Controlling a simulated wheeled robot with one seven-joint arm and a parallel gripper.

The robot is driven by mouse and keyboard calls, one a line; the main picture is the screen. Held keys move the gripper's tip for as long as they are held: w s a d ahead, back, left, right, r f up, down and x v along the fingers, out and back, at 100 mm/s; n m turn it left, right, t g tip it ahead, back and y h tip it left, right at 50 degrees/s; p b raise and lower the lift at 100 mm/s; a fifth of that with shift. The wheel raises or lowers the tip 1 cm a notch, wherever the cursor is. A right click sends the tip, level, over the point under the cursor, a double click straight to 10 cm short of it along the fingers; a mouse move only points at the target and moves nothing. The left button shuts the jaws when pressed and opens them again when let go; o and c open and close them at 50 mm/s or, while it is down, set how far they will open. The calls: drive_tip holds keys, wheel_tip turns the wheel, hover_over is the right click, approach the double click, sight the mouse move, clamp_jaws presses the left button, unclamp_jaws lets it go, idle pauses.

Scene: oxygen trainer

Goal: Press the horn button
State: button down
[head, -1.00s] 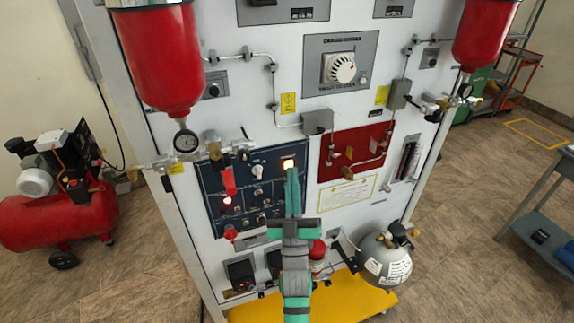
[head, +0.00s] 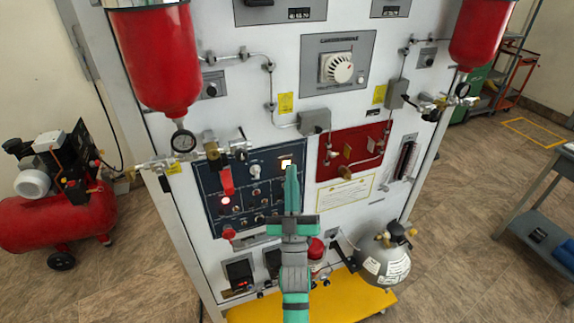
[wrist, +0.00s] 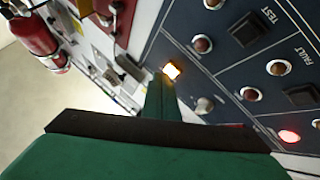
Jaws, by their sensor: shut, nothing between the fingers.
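The dark blue control panel (head: 215,182) is on the front of the white trainer cabinet. No horn label is readable, so I cannot confirm which control is the horn button. My gripper (head: 291,169) is shut and empty, its green fingers pointing at the panel just beside the lit button. In the wrist view the fingertips (wrist: 160,78) are close by its lower left edge. I cannot tell whether they touch it. The fingers hide part of the panel's right side.
A silver knob (wrist: 204,105), a red lamp (wrist: 289,136) and dark square buttons by the TEST (wrist: 247,29) and FAULT labels are nearby. A red lever (head: 227,181) stands out at the left. A red panel (head: 352,150) lies to the right. A grey tank (head: 384,262) stands lower right.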

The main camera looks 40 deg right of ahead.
drive_tip(key=shift+w, duration=0.35)
drive_tip(key=shift+s, duration=0.15)
idle(0.3)
drive_tip(key=shift+s+a, duration=0.15)
drive_tip(key=shift+s, duration=0.6)
drive_tip(key=shift+s+a, duration=0.25)
drive_tip(key=shift+s, duration=0.5)
drive_tip(key=shift+s+a, duration=0.2)
drive_tip(key=shift+s, duration=0.55)
drive_tip(key=shift+s+a, duration=0.25)
drive_tip(key=shift+s, duration=0.5)
drive_tip(key=shift+a, duration=0.1)
drive_tip(key=shift+s, duration=0.2)
